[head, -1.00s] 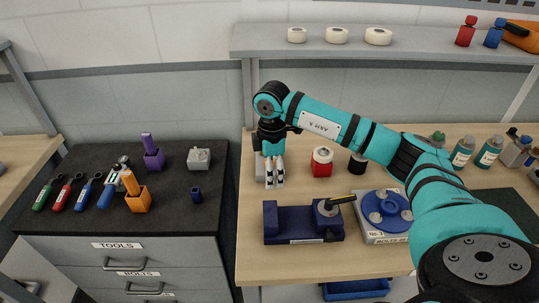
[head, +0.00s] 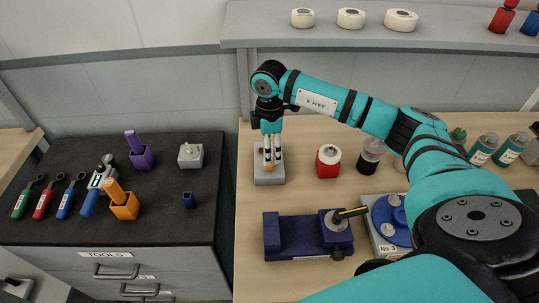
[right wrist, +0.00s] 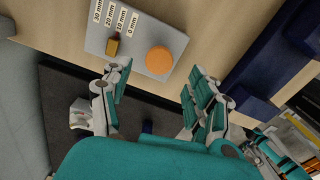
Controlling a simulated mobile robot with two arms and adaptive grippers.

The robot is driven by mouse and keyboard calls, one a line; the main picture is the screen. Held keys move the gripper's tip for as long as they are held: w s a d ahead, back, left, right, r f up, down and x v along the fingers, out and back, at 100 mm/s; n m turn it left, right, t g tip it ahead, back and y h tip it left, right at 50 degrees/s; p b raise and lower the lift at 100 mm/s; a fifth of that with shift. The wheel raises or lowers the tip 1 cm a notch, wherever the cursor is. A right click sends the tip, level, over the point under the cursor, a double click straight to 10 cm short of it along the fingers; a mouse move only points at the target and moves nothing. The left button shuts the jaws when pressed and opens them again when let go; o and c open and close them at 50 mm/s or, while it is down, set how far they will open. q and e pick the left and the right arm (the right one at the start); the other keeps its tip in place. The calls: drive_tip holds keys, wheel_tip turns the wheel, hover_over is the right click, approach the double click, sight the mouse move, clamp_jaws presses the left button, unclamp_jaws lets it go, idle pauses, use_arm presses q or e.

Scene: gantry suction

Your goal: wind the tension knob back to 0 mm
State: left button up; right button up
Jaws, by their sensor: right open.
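The tension knob (right wrist: 159,60) is an orange round cap on a grey plate (right wrist: 180,33). A small brown pointer (right wrist: 113,45) stands beside it, nearest the 10 mm label (right wrist: 121,19) in a row running from 30 mm to 0 mm. In the head view the plate (head: 269,179) lies at the bench's left, the orange knob (head: 268,166) partly hidden by my fingers. My right gripper (head: 272,160) points down over it. In the right wrist view its open fingers (right wrist: 160,85) are on either side of the knob's line, with a gap. My left gripper is out of view.
A red-based pot (head: 328,163) and a dark jar (head: 371,157) stand right of the plate. A blue fixture (head: 295,237) with a black-handled lever is in front. A dark tool cabinet (head: 90,227) is at left; a shelf (head: 350,36) runs behind.

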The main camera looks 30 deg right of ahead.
wheel_tip(320, 180, down, 4)
drive_tip(key=shift+p, duration=0.45)
drive_tip(key=shift+w+f, duration=0.1)
drive_tip(key=shift+f, duration=0.45)
drive_tip(key=c, duration=0.7)
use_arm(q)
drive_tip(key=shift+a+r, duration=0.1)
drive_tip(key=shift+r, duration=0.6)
use_arm(e)
drive_tip(key=c, duration=0.5)
